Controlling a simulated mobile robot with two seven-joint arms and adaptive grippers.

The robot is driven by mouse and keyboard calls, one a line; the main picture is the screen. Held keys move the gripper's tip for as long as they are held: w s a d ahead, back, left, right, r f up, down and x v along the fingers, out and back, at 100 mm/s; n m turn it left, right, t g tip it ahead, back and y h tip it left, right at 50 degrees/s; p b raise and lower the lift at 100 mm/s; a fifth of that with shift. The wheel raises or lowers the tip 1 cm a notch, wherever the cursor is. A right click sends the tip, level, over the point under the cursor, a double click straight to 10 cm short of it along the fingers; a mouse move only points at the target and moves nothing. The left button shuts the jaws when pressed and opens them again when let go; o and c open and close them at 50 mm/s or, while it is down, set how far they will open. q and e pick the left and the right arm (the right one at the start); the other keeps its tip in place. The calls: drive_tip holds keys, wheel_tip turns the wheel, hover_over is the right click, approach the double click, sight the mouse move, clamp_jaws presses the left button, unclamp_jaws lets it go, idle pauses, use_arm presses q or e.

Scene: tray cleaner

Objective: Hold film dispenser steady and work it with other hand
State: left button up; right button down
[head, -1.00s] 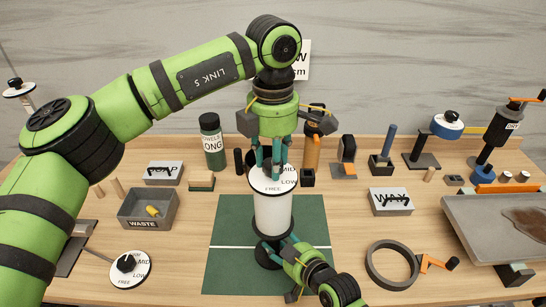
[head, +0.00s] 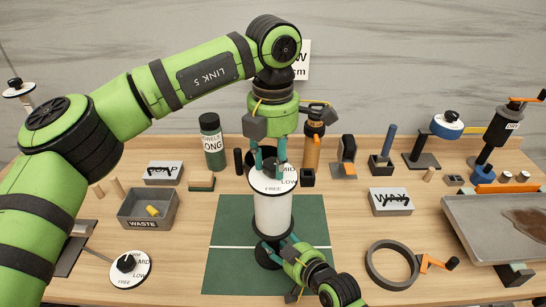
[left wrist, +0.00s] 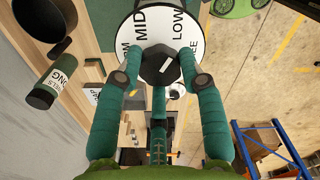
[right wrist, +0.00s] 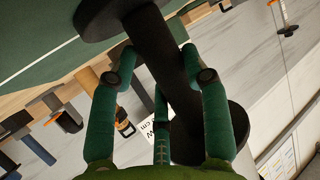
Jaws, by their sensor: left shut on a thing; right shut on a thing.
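The film dispenser (head: 272,214) stands upright on the green mat (head: 312,262), a white roll with a black-rimmed dial (head: 262,184) on top lettered MID, LOW and FREE. My left gripper (head: 270,160) points down from above and is shut on the black knob at the dial's centre; the left wrist view shows the knob (left wrist: 160,66) between its fingers. My right gripper (head: 280,251) is low at the dispenser's base, shut on its dark stem. The right wrist view shows the stem (right wrist: 160,50) between the fingers, with dark discs at both ends. The fingers partly hide stem and knob.
A grey WASTE bin (head: 135,216) and a separate dial plate (head: 130,270) lie left. A dark ring (head: 371,275) and a tilted tray with a brown stain (head: 480,215) lie right. A green bottle (head: 213,150) and several tools line the back.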

sight(273, 163)
use_arm(q)
drive_tip(key=o, duration=1.2)
drive_tip(key=shift+f, duration=0.1)
drive_tip(key=shift+c, duration=0.2)
wheel_tip(273, 163, up, 12)
use_arm(e)
drive_tip(key=c, duration=0.5)
unclamp_jaws()
